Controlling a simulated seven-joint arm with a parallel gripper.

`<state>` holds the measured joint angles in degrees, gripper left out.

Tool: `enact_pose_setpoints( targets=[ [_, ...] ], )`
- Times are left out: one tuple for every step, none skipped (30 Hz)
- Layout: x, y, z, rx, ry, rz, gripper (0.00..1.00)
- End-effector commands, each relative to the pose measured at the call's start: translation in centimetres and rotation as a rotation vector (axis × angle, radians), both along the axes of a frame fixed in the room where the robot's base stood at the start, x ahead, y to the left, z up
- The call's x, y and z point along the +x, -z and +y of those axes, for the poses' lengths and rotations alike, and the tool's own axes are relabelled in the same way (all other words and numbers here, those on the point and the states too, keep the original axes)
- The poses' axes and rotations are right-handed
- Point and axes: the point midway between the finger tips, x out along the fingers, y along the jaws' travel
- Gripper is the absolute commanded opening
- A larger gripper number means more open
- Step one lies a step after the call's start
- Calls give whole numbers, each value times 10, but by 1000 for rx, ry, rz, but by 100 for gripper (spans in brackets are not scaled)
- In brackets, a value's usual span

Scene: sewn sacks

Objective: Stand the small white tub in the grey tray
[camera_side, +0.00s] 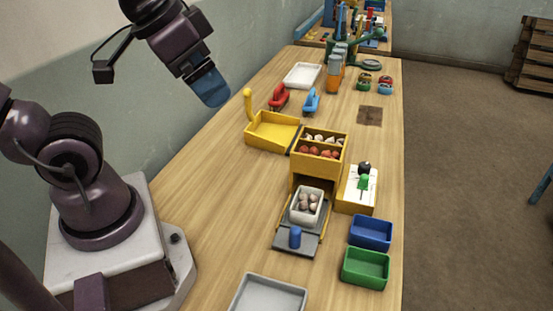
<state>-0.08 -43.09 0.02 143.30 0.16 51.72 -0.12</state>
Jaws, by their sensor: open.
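The small white tub (293,214) stands upright on a dark grey plate at the foot of the yellow dispenser, with several pale brownish round pieces inside. The grey tray (240,301) lies at the bottom of the view, partly cut off by the frame edge; the part I see is empty. My gripper (213,96), with blue fingers, is open and empty, high above the left side of the table, well away from the tub and tray.
The yellow dispenser (318,172) holds red and white pieces behind the tub. Blue (371,232) and green (366,268) bins stand to the right. A yellow scoop-like tray (272,131), red and blue clamp-like items and a white tray (302,75) lie farther back. Table left of the tub is clear.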

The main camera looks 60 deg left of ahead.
Motion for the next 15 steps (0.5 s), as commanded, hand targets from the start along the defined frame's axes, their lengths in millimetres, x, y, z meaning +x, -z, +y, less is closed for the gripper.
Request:
enact_pose_setpoints(
  targets=[
    [0,0,0,0,1,0,94],
    [0,0,0,0,1,0,94],
    [0,0,0,0,1,-1,94],
    [0,0,0,-1,2,-1,94],
    [0,0,0,-1,2,-1,94],
    [0,0,-1,-1,4,-1,94],
    [1,0,-2,-1,9,-1,94],
    [1,2,-3,-1,17,8,94],
    [2,6,-6,-1,28,28,94],
    [3,10,-8,0,38,49,94],
    [5,15,-11,2,52,74,94],
    [7,23,-15,2,72,116,94],
    [9,29,-21,-8,87,152,94],
    [11,36,-29,-27,99,186,94],
    [17,46,-41,-63,112,221,94]
  ],
)
